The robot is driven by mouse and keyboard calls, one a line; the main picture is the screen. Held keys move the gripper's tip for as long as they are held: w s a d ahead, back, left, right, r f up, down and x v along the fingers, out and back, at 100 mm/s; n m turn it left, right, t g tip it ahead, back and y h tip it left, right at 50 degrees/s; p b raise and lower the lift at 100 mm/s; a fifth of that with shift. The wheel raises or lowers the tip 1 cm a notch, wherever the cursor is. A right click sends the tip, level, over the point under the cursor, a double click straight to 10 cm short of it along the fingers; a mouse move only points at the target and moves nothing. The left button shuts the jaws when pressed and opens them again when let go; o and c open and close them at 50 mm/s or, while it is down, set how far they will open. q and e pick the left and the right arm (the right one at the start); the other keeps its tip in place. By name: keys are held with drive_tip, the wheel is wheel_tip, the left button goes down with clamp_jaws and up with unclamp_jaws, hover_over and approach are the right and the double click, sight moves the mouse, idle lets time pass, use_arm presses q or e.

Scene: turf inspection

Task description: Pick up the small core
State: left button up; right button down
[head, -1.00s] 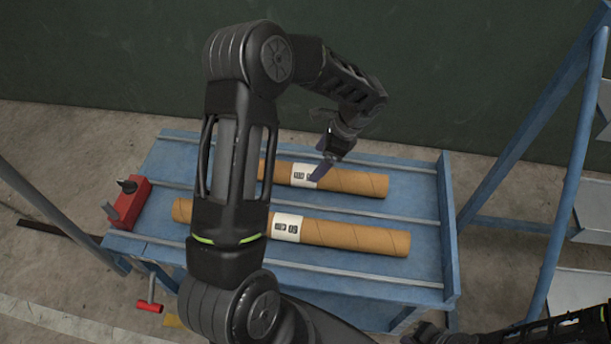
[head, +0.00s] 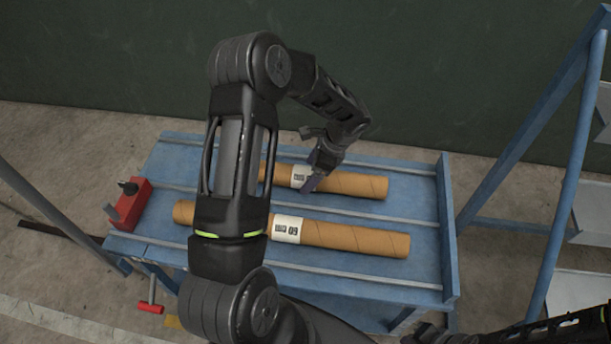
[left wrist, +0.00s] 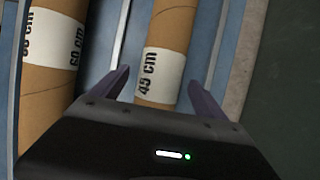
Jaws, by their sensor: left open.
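The small core (head: 360,184) is a brown cardboard tube with a white label, lying at the back of the blue bench. In the left wrist view the small core (left wrist: 168,45) carries a "45 cm" label. My left gripper (head: 313,181) is over it near the label, open and empty. In the left wrist view the fingers of my left gripper (left wrist: 162,92) stand on either side of the tube. My own arm hides the small core's left part in the head view.
A longer core (head: 355,237), labelled "60 cm" in the left wrist view (left wrist: 45,95), lies in front, parallel. The blue bench (head: 400,278) has metal strips and a raised right edge. A red clamp-like block (head: 128,203) is at the left. A blue frame (head: 520,135) stands at right.

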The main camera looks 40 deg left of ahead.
use_arm(q)
drive_tip(key=shift+x, duration=1.05)
drive_tip(key=shift+c, duration=0.6)
drive_tip(key=shift+r, duration=0.1)
clamp_jaws()
